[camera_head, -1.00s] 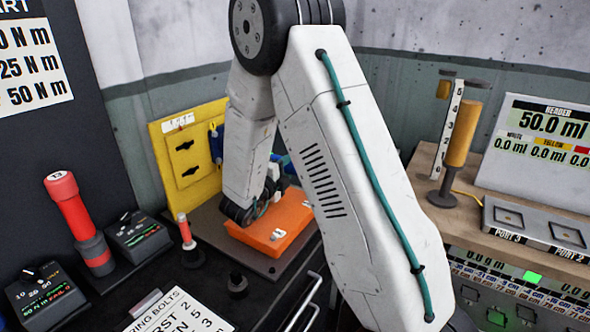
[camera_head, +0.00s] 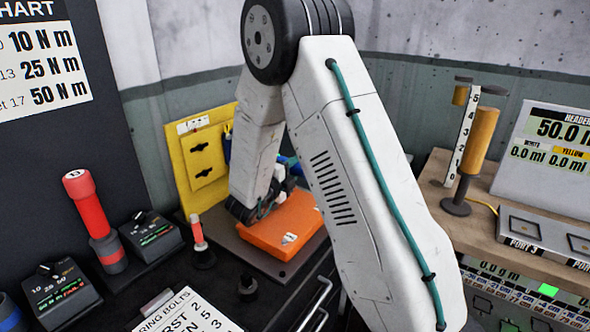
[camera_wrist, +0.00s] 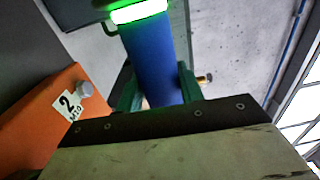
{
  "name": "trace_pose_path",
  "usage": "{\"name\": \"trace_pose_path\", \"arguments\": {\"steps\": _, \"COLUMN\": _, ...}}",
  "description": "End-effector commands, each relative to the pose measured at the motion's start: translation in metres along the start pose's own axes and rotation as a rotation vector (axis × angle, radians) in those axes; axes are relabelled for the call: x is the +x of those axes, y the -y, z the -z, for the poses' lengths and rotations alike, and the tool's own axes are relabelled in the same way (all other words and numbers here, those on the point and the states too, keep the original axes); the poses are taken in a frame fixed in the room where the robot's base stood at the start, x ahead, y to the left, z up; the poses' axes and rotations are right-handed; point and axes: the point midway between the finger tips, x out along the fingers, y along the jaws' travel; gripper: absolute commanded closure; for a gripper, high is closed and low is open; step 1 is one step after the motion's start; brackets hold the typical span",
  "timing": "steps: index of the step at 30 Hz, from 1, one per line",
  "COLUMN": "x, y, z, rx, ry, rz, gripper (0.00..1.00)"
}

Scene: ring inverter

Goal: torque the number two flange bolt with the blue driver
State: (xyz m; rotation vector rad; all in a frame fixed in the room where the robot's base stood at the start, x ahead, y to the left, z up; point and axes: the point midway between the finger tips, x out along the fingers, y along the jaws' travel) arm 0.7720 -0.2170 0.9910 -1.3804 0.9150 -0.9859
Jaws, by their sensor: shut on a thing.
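The blue driver (camera_wrist: 150,60) fills the middle of the wrist view, with a lit green ring (camera_wrist: 140,12) around it near the top edge. My gripper (camera_wrist: 158,90) is shut on it, one green finger on each side. The driver's working end is not visible. The orange flange block (camera_wrist: 35,125) lies to the left, with the number two bolt (camera_wrist: 84,89) beside its "2 M10" label, apart from the driver. In the head view the orange block (camera_head: 272,238) sits on a dark plate, and my arm hides most of the gripper.
A yellow panel (camera_head: 205,170) stands behind the block. On the left are a red driver (camera_head: 88,210) and small dark control boxes (camera_head: 60,288). A sheet about ring bolts (camera_head: 188,315) lies in front. A wooden bench with an orange cylinder (camera_head: 478,140) stands at right.

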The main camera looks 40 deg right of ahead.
Motion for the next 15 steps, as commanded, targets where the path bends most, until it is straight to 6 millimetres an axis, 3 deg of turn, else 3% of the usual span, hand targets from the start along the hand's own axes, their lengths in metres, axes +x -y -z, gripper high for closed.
{"name": "trace_pose_path", "arguments": {"steps": 15, "x": 0.0003, "y": 0.0012, "z": -0.0072, "rx": 0.002, "ry": 0.0, "rz": 0.002, "gripper": 0.96}}
